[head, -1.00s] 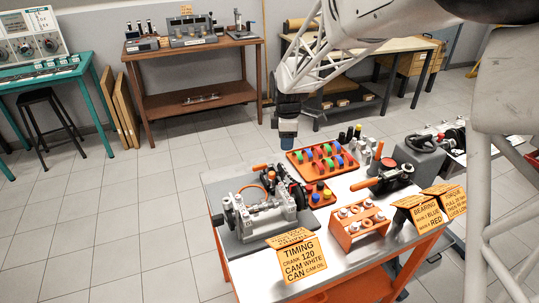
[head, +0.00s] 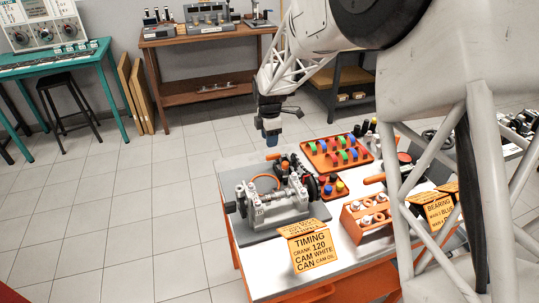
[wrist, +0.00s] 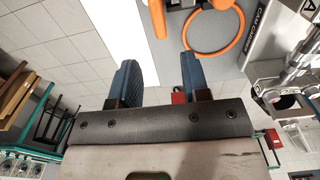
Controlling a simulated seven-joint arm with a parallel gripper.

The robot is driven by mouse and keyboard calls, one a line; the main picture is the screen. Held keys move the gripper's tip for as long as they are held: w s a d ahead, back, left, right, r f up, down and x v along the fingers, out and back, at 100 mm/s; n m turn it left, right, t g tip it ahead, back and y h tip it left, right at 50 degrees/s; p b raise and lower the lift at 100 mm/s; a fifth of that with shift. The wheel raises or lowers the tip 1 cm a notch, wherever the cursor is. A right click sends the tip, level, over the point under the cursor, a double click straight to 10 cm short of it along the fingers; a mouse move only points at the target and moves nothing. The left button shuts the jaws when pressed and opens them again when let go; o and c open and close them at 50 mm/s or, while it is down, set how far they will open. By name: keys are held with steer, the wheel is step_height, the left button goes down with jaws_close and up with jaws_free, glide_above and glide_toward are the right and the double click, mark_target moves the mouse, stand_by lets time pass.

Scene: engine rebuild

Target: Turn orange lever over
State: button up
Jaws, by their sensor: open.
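An orange lever (head: 272,157) sticks up at the back left of the engine block (head: 278,203), on a grey plate on the bench. In the wrist view, an orange bar that looks like the lever (wrist: 157,18) lies at the top edge, beyond the fingertips. An orange ring (wrist: 213,50) lies beside it on the right. My gripper (head: 271,138) hangs just above the lever in the head view and points down. Its blue fingers (wrist: 160,72) are open with nothing between them. I cannot tell the exact height between fingers and lever.
An orange rack (head: 350,229) and a timing sign (head: 311,250) are near the front. My arm covers the bench's right side. Floor left of the bench is clear.

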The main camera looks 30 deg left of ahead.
mark_target(270, 155)
steer(key=shift+f, duration=3.85)
jaws_close()
